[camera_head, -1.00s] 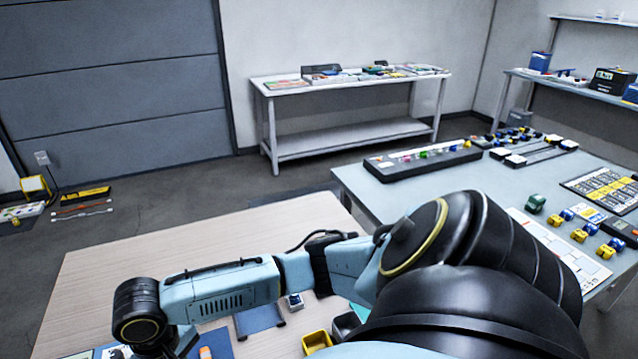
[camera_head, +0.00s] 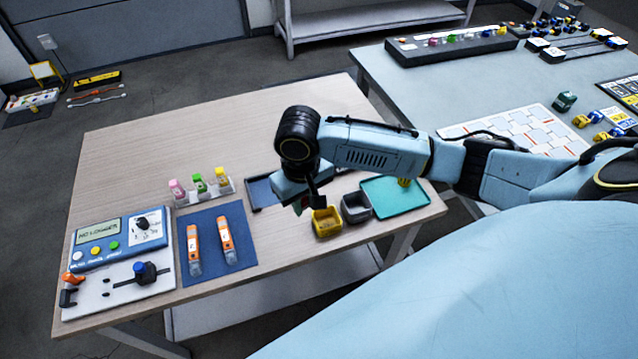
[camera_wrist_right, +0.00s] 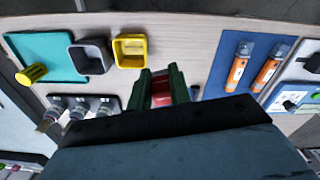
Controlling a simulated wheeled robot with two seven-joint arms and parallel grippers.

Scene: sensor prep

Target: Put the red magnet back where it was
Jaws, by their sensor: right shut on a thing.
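My right gripper (camera_head: 305,207) is above the wooden table, close to the left of the yellow bin (camera_head: 326,222) in the head view. In the right wrist view, its green fingers (camera_wrist_right: 162,90) are shut on the red magnet (camera_wrist_right: 161,98), of which a small red part shows between them. The gripper is apart from the yellow bin (camera_wrist_right: 131,52) there. Where the magnet was before does not show clearly. My left gripper is not in view.
A grey bin (camera_head: 356,208) and a teal tray (camera_head: 380,208) with a yellow cylinder (camera_head: 404,182) stand right of the yellow bin. A blue mat (camera_head: 213,262) with two orange-and-clear tools, a logger panel (camera_head: 120,240) and a rack (camera_head: 207,196) of coloured pieces lie left.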

